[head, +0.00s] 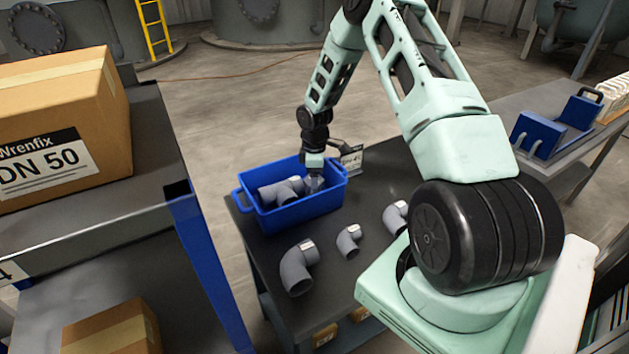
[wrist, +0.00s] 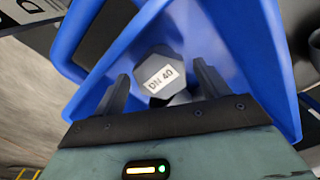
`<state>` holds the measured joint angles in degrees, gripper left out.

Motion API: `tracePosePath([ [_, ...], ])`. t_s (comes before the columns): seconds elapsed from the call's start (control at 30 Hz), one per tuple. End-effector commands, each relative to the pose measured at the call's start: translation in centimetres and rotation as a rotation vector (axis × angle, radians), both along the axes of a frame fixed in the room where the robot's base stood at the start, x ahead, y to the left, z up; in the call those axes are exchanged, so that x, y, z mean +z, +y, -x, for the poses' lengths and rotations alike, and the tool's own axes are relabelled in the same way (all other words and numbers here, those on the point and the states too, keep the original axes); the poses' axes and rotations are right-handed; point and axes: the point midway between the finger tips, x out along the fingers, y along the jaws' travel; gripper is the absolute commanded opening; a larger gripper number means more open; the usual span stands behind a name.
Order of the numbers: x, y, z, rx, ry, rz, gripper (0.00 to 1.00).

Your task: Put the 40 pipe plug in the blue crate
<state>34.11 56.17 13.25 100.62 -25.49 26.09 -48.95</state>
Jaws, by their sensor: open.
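The 40 pipe plug is a grey hexagonal plug labelled "DN 40" (wrist: 160,73), inside the blue crate (wrist: 232,62) in the wrist view. In the head view the plug (head: 314,184) shows only partly, below my gripper (head: 314,174), near the right end of the blue crate (head: 283,222). My gripper's two dark fingers (wrist: 160,79) are open, one on each side of the plug with a gap visible. What the plug rests on is largely hidden.
A grey pipe fitting (head: 278,192) lies in the crate's left part. Several grey elbows, such as the large one (head: 297,268), stand on the dark table (head: 330,285). A shelf with a "DN 50" carton (head: 65,120) is at left.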

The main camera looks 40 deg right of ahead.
Motion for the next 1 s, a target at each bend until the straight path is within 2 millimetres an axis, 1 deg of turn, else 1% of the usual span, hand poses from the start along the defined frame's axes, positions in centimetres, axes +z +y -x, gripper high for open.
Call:
tracePosePath([
  [0.3,6.5,-0.1,-0.1,-0.001,-0.004,0.003,0.74],
  [0.4,8.3,0.0,0.0,0.0,-0.002,0.002,0.74],
  [0.5,9.7,0.0,0.0,0.0,-0.001,0.001,0.74],
  [0.6,10.5,0.0,0.0,-0.001,-0.001,0.001,0.74],
  [0.7,10.9,0.0,0.1,0.0,0.001,0.001,0.74],
  [1.0,10.9,0.0,0.0,0.0,0.001,0.0,0.74],
])
